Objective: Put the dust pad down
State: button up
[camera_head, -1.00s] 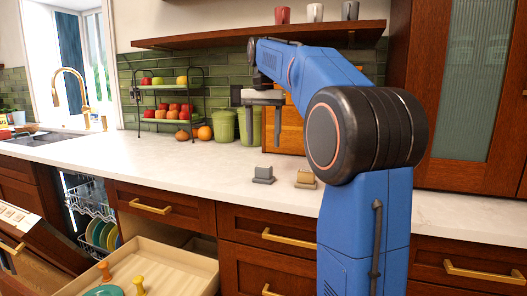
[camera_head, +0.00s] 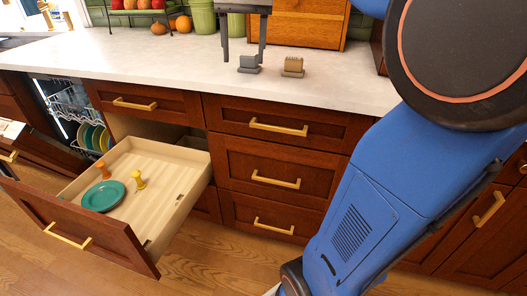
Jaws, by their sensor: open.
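A small grey block (camera_head: 249,68) with a raised top stands upright on the white counter near the back. A similar tan block (camera_head: 292,67) stands just to its right. Which of the two is the dust pad I cannot tell for sure. My gripper (camera_head: 243,60) points down, open, with its two fingers apart and nothing held between them. Its fingertips appear beside and partly in front of the grey block's top. Whether they touch it or hang in front of it is unclear.
A pulled-out drawer (camera_head: 181,215) holds a teal plate (camera_head: 103,196), an orange peg (camera_head: 103,170) and a yellow peg (camera_head: 139,180). A dishwasher rack (camera_head: 70,105) stands open at left. Green canisters (camera_head: 203,17) and a wooden box (camera_head: 300,25) stand behind. The front counter is clear.

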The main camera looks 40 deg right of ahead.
jog(key=s+a+f+n+t, duration=0.1)
jog(key=s+a+f+n, duration=0.2)
jog(key=s+f, duration=0.7)
jog(key=s+a+f+n+t, duration=0.2)
jog(key=s+a+f, duration=0.3)
jog(key=s+f, duration=0.5)
notch_tip(320, 180, down, 5)
jog(key=shift+s+f+n, duration=0.2)
jog(key=shift+s+n, duration=0.1)
jog(key=shift+n, duration=0.6)
jog(key=shift+a, duration=0.1)
jog(key=shift+o, duration=0.5)
jog(key=w+d+r+m, duration=0.1)
jog(key=w+r, duration=0.3)
jog(key=r, duration=0.3)
jog(key=w+d+r+m+g, duration=0.1)
jog(key=w+r, duration=0.4)
jog(key=r, duration=0.2)
jog(key=shift+w+d+r+m, duration=0.3)
jog(key=shift+m, duration=0.1)
notch_tip(320, 180, up, 23)
jog(key=m+g, duration=0.4)
jog(key=m, duration=0.4)
send_over(249, 55)
notch_tip(249, 55, down, 18)
jog(key=shift+w+r, duration=0.1)
jog(key=shift+r, duration=0.15)
